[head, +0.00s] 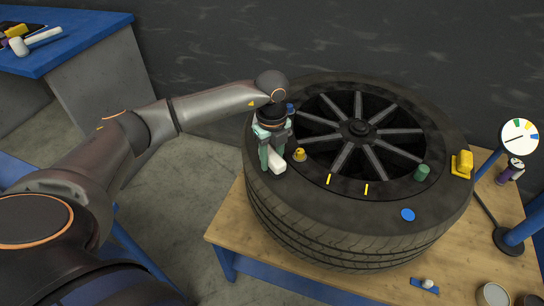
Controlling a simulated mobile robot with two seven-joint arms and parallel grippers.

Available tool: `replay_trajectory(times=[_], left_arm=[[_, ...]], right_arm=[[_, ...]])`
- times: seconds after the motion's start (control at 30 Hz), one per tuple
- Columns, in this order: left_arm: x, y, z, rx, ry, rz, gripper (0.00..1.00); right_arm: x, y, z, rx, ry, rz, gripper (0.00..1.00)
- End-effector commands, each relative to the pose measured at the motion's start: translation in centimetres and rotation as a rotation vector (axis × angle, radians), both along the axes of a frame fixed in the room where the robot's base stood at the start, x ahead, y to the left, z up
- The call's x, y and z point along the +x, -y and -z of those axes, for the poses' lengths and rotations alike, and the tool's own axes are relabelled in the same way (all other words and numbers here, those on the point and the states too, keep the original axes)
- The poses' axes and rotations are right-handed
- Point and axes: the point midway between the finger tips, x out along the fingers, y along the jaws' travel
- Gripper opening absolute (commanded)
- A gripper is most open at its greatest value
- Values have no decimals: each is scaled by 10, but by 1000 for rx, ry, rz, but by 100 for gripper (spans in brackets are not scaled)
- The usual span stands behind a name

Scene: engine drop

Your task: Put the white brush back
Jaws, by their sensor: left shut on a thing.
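My left gripper (273,150) comes in from the left and points down over the left side of the tire's upper sidewall. It is shut on the white brush (277,164), which shows as a pale, blocky piece at the fingertips. The fingers hide much of the brush. The brush is at or just above the sidewall; I cannot tell whether it touches. My right gripper does not show.
The large tire (340,225) lies flat on a wooden table (225,225). A gauge (519,135) stands right. A blue bench (85,35) holds a white mallet (37,40).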

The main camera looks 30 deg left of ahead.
Motion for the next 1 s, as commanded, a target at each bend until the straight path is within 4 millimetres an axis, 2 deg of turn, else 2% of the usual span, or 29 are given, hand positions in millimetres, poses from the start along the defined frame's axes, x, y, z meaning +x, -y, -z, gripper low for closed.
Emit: replay_trajectory(times=[0.23, 0.27, 0.5, 0.87, 1.0], left_arm=[[0, 0, 6, -1, 0, 0, 0], [0, 0, 5, 0, 0, 0, 44], [0, 0, 5, -1, 0, 0, 71], [1, 0, 4, -1, 2, 0, 72], [1, 0, -22, -1, 5, 0, 72]], right_arm=[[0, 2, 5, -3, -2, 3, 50], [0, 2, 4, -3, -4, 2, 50], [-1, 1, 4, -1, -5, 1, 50], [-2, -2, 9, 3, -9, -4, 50], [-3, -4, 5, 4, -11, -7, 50]])
